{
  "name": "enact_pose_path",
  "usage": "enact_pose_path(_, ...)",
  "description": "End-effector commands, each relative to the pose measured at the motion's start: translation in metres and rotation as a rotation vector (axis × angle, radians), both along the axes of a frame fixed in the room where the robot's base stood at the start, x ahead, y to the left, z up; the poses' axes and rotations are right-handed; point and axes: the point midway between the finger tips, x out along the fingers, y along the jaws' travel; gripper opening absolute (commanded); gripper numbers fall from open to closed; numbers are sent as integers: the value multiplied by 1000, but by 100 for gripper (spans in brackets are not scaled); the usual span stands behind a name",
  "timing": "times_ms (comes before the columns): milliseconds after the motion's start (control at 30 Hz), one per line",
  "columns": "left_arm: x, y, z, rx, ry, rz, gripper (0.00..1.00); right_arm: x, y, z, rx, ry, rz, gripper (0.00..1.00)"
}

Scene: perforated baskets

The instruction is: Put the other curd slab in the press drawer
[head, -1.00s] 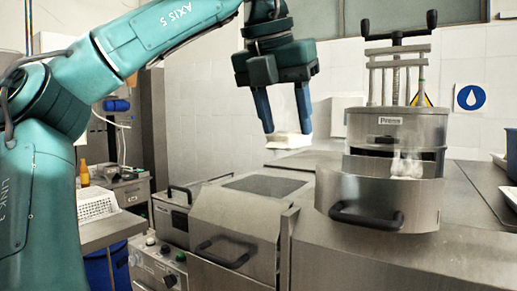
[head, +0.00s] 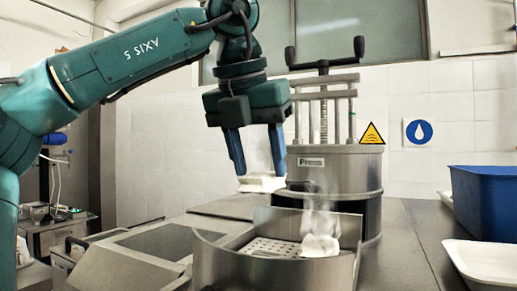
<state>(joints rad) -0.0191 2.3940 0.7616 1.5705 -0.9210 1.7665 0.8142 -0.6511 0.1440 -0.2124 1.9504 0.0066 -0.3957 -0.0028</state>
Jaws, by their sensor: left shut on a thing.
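My left gripper (head: 256,172) is shut on a white curd slab (head: 262,183). It holds the slab in the air, left of the press (head: 332,168) and above the left side of the open drawer. The press drawer (head: 232,267) is pulled out toward me, with a curved steel wall and a perforated floor (head: 272,247). Another white curd lump (head: 320,232) sits in the drawer on its right side, with steam above it. My right gripper is not in view.
A steel vat (head: 150,243) with a sloping lid stands left of the drawer. A blue crate (head: 488,203) and a white tray (head: 488,264) stand on the right. The steel counter (head: 408,240) between press and tray is clear.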

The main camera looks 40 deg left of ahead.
Motion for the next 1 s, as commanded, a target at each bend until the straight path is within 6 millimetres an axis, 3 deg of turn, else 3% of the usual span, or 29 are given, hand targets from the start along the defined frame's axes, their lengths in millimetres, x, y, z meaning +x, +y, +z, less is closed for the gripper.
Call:
enact_pose_path(600,0,0,-53,-1,-2,1,12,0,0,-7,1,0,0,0)
enact_pose_path(1000,0,0,-75,1,-3,-1,12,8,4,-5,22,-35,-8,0)
